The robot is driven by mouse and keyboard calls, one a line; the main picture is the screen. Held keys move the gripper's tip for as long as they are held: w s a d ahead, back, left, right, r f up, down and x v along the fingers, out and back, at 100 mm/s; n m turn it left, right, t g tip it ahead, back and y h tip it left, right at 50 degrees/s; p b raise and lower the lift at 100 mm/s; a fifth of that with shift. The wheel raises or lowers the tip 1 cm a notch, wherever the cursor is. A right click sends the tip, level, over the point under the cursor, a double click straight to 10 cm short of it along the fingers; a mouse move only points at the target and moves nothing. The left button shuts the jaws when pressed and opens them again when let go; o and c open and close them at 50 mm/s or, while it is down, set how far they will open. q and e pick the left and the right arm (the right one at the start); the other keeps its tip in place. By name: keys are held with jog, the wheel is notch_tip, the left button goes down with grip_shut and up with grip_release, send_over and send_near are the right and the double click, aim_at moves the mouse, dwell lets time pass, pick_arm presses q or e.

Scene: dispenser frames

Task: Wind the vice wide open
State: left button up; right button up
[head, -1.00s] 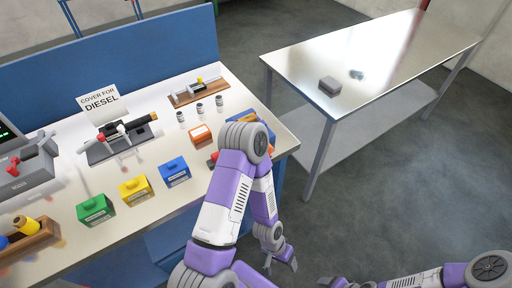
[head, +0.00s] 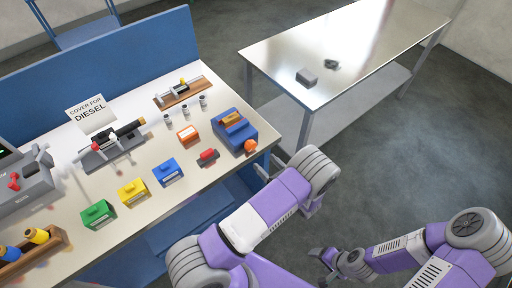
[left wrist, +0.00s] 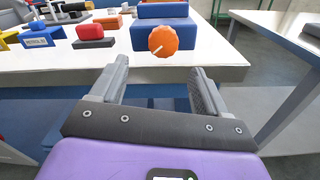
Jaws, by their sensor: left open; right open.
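The blue vice (head: 235,133) sits at the right end of the workbench, with an orange-brown piece (head: 232,118) on its top. Its round orange knob (head: 250,146) faces the bench's right front edge. In the left wrist view the knob (left wrist: 163,40) shows a pale line, in front of the blue vice body (left wrist: 160,22). My left gripper (head: 268,167) is open and empty, just off the bench edge; in its wrist view the fingers (left wrist: 155,85) point at the knob, apart from it. My right gripper (head: 325,264) is open, low and away from the bench.
A red block (head: 208,156) lies left of the vice. Orange, blue, yellow and green boxes (head: 133,191) stand along the bench (head: 150,215). A metal table (head: 345,45) stands right of a floor gap.

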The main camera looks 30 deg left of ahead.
aim_at(253, 147)
pick_arm(q)
jog(key=x, duration=0.7)
jog(key=shift+w+a+r, duration=0.15)
jog(key=shift+w+r, duration=0.2)
jog(key=c, duration=1)
jog(key=shift+c, duration=0.2)
jog(key=shift+f, duration=0.1)
